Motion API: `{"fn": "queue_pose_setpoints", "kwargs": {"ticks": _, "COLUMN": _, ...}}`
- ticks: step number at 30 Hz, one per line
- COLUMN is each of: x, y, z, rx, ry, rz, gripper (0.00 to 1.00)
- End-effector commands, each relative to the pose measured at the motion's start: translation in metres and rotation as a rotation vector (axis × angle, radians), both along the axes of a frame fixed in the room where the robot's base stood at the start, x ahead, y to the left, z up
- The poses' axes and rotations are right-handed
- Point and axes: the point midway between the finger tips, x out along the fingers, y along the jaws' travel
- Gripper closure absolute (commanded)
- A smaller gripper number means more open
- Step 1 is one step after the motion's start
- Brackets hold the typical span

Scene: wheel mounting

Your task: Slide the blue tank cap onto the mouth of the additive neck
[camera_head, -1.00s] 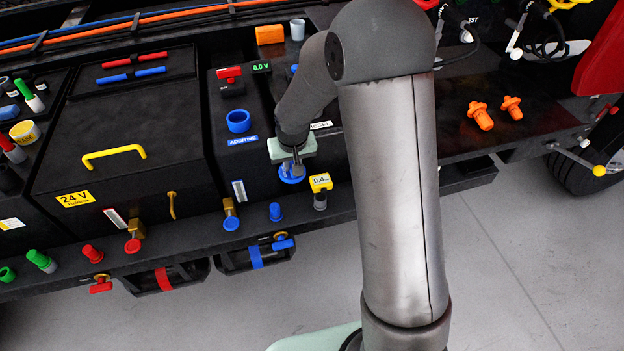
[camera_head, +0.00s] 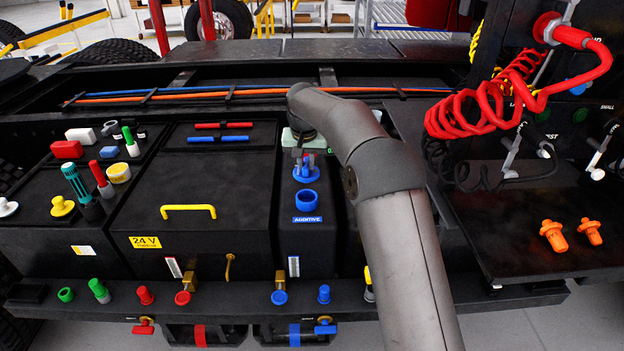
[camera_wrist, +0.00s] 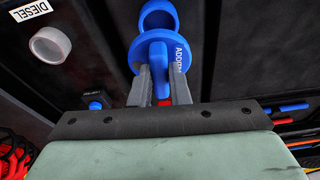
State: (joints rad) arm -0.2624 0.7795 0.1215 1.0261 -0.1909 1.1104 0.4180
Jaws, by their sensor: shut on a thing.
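The blue tank cap (camera_head: 306,175) is held in my gripper (camera_head: 304,156), just behind the blue additive neck (camera_head: 306,201) in the head view. The neck is an open ring above a blue ADDITIVE label (camera_head: 307,219), and its mouth shows uncovered. In the wrist view, my gripper's two dark fingers (camera_wrist: 163,80) are shut on the grip of the cap (camera_wrist: 150,50). The cap's disc partly overlaps the neck (camera_wrist: 160,17) there. I cannot tell the height gap between them.
A pale round neck (camera_wrist: 50,46) by a DIESEL label stands at the wrist view's upper left. A black box with a yellow handle (camera_head: 188,211) lies left of the neck. Orange and blue lines (camera_head: 200,93) run behind. Two orange plugs (camera_head: 553,235) lie far right.

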Motion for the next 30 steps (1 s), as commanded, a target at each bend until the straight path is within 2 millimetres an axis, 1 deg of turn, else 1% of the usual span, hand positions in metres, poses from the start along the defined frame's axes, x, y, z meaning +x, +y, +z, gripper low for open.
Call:
{"fn": "queue_pose_setpoints", "kwargs": {"ticks": 3, "x": 0.003, "y": 0.001, "z": 0.003, "rx": 0.001, "ry": -0.001, "rz": -0.004, "gripper": 1.0}}
{"fn": "queue_pose_setpoints", "kwargs": {"ticks": 16, "x": 0.002, "y": 0.001, "z": 0.005, "rx": 0.0, "ry": -0.001, "rz": -0.004, "gripper": 1.0}}
{"fn": "queue_pose_setpoints", "kwargs": {"ticks": 23, "x": 0.002, "y": 0.001, "z": -0.013, "rx": 0.0, "ry": 0.0, "rz": -0.004, "gripper": 1.0}}
{"fn": "queue_pose_setpoints", "kwargs": {"ticks": 30, "x": 0.002, "y": 0.0, "z": -0.036, "rx": 0.0, "ry": -0.001, "rz": -0.004, "gripper": 1.0}}
